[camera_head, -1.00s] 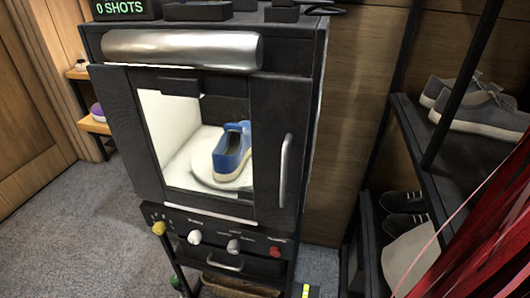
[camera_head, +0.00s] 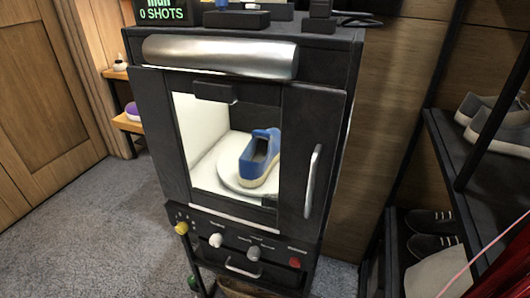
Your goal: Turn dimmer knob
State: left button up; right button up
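A dark photo-box cabinet (camera_head: 311,110) stands in the middle of the head view. Its front control strip has a row of knobs: a yellow one (camera_head: 181,228) at the left end, a white one (camera_head: 216,240), a grey one (camera_head: 254,253) and a red one (camera_head: 295,262) at the right end. The labels above them are too small to read, so I cannot tell which is the dimmer knob. Through the lit opening, a blue sneaker (camera_head: 260,158) sits on a round white turntable (camera_head: 228,178). Neither of my grippers is in view.
A display (camera_head: 165,14) reading "0 SHOTS" stands on the cabinet top. A vertical handle (camera_head: 314,180) is on the cabinet's front right. A dark shoe rack (camera_head: 452,165) stands at the right, with red strands (camera_head: 508,275) at the lower corner. Grey carpet (camera_head: 80,235) is clear at the left.

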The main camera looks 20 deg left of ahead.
aim_at(181, 227)
jog(key=u, duration=1.35)
jog(key=k, duration=0.05)
